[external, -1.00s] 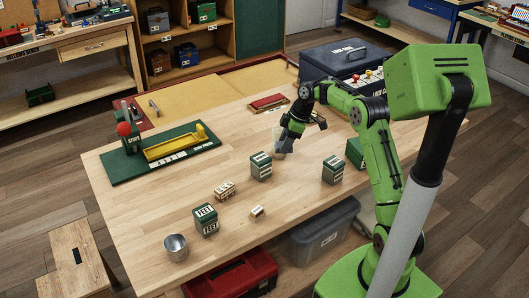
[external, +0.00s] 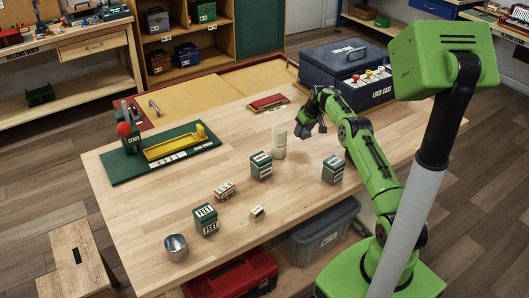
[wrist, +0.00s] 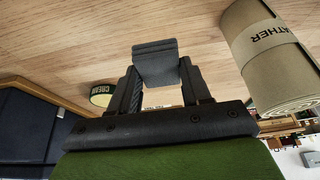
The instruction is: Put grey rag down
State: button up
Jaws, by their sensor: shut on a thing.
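My gripper (external: 308,122) is shut on the grey rag (wrist: 155,62), a small folded block between the fingertips in the wrist view. In the external view the rag (external: 302,130) shows as a small grey patch below the gripper, over the back right part of the wooden workbench (external: 150,205). I cannot tell whether the rag touches the bench top. An upright pale leather roll (external: 279,142) stands to the left of the gripper; in the wrist view the roll (wrist: 268,55) is at the right, apart from the rag.
The dark blue lock case (external: 345,75) stands behind the gripper. Green-and-white boxes (external: 261,166) (external: 333,170) stand nearer the camera. In the wrist view a round cream tin (wrist: 102,93) lies left of the fingers. A green stand with a yellow tray (external: 175,146) is at left.

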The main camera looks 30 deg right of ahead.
aim_at(303, 146)
notch_tip(303, 146, down, 5)
jog(key=shift+r+b, duration=0.1)
jog(key=shift+b, duration=0.4)
jog(key=o, duration=1)
